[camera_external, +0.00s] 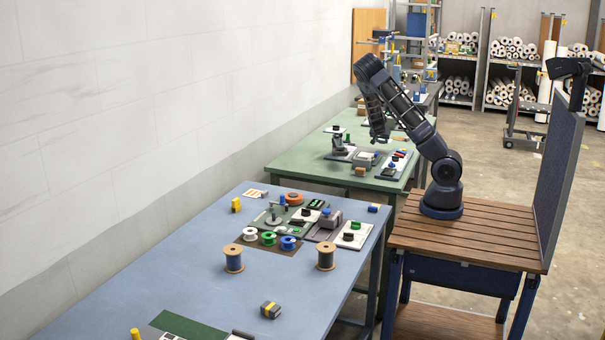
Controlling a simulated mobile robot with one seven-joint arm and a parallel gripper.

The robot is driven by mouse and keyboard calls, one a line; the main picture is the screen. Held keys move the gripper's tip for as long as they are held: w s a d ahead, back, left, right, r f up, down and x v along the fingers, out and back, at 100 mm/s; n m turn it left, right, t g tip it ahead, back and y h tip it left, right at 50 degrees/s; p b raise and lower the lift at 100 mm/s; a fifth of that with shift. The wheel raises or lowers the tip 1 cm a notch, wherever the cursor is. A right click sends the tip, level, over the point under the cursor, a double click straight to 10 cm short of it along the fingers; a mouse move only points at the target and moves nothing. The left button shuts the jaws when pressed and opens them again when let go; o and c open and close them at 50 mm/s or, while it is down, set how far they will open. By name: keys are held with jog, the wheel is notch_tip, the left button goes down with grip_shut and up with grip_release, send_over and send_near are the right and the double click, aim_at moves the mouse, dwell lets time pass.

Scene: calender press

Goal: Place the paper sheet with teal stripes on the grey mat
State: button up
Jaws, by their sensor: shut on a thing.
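My gripper (380,139) hangs down over the green table (297,156), at the end of my bent arm. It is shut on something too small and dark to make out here. I cannot make out a paper sheet with teal stripes. A white sheet with orange marks (255,194) lies at the far left of the near blue table (175,275). I cannot tell which surface is the grey mat.
The blue table holds two dark spools (233,260) (326,257), several coloured reels, an orange ring (294,198) and a yellow-and-black block (270,310). Small devices (341,150) crowd the green table. A dark upright panel (560,175) stands right of my arm.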

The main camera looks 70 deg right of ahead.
jog(key=shift+f, duration=3)
jog(key=shift+f, duration=0.5)
jog(key=o, duration=1.1)
notch_tip(320, 180, up, 31)
